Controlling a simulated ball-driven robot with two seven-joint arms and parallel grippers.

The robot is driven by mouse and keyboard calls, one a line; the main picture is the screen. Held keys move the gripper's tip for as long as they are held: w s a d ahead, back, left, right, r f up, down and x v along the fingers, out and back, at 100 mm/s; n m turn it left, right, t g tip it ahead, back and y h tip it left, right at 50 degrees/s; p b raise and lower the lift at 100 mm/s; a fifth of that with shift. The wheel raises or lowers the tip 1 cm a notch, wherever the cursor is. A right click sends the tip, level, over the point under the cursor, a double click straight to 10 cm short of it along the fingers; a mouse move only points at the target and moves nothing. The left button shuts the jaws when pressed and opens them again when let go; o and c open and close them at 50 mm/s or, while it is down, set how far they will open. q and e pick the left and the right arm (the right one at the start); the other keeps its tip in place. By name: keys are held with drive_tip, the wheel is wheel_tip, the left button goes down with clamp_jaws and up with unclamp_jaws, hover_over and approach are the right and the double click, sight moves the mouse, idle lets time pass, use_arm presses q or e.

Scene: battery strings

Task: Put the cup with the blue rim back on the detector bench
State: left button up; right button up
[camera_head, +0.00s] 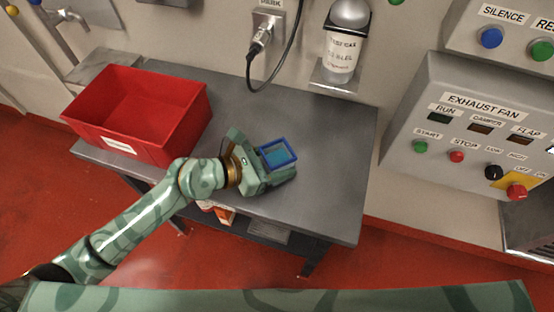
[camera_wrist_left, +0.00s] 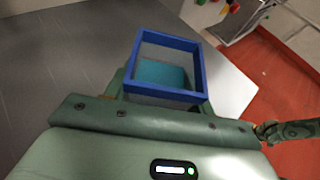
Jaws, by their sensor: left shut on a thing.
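The cup with the blue rim (camera_head: 277,152) is a small square cup with a teal inside. My left gripper (camera_head: 264,164) is shut on it over the grey metal bench (camera_head: 320,190). In the left wrist view, the cup (camera_wrist_left: 165,94) stands between the fingers, its open top showing. The cup looks roughly upright. The gripper hides its lower part, so I cannot tell whether it touches the bench top. My right gripper is not clearly seen in either view.
A red crate (camera_head: 197,110) stands on the left of the bench. A white-labelled bottle (camera_head: 342,55) sits on a wall bracket behind it. A cable (camera_head: 252,80) hangs at the back. A control panel (camera_head: 480,125) is on the right. The bench's right part is clear.

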use_arm(q)
drive_tip(key=shift+f, duration=0.15)
drive_tip(key=o, duration=1)
drive_tip(key=shift+o, duration=0.2)
drive_tip(key=shift+a+r, duration=0.1)
drive_tip(key=shift+r, duration=0.15)
drive_tip(key=p+v, duration=0.1)
drive_tip(key=v, duration=1)
drive_tip(key=shift+s+a+r, duration=0.2)
drive_tip(key=shift+a, duration=0.15)
